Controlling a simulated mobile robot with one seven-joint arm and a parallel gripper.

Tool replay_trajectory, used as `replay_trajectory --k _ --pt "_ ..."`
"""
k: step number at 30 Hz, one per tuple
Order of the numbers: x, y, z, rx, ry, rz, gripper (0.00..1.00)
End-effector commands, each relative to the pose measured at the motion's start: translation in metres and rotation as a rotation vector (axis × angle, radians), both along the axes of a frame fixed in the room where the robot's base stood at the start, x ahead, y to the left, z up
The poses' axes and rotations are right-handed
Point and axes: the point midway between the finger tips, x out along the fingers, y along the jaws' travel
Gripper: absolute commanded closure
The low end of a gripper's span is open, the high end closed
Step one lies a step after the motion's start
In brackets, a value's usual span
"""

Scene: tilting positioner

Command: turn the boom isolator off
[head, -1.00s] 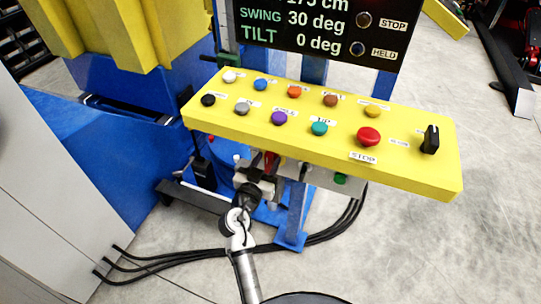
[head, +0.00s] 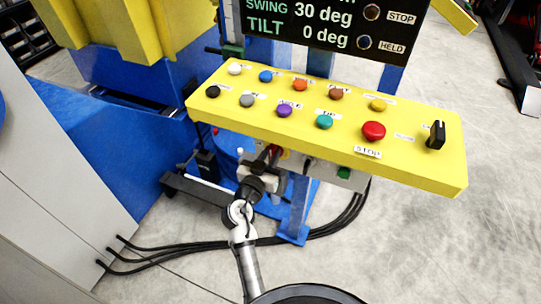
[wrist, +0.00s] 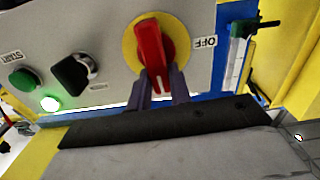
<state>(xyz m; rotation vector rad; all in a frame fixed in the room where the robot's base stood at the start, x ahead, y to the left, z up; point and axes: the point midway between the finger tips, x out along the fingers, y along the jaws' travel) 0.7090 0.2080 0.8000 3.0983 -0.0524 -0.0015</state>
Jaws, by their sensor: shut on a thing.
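The isolator's red handle (wrist: 152,55) sits on a round yellow plate (wrist: 181,40) on a grey panel (wrist: 110,22) in the wrist view. An OFF label (wrist: 205,43) is to the right of the plate. The handle's long axis runs nearly up and down in that view, so it does not point at OFF. My gripper (wrist: 158,88) is shut on the handle's lower part, with one finger on each side. In the head view, my gripper (head: 262,165) is under the yellow console, and the handle is mostly hidden there.
A black switch (wrist: 73,73), a green START button (wrist: 24,79) and a lit green lamp (wrist: 50,103) share the panel. The yellow console (head: 330,120) with several buttons and a red STOP (head: 373,130) overhangs my gripper. Black cables (head: 335,230) lie on the floor.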

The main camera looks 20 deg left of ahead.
Motion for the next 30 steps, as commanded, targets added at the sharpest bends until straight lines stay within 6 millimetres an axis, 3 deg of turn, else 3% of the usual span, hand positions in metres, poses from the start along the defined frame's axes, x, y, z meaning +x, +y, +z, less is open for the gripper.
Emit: replay_trajectory --k 8,30 --pt "0.001 0.003 -0.002 -0.174 0.004 -0.001 1.0" --pt "0.001 0.015 -0.006 -0.873 0.028 -0.001 1.0"
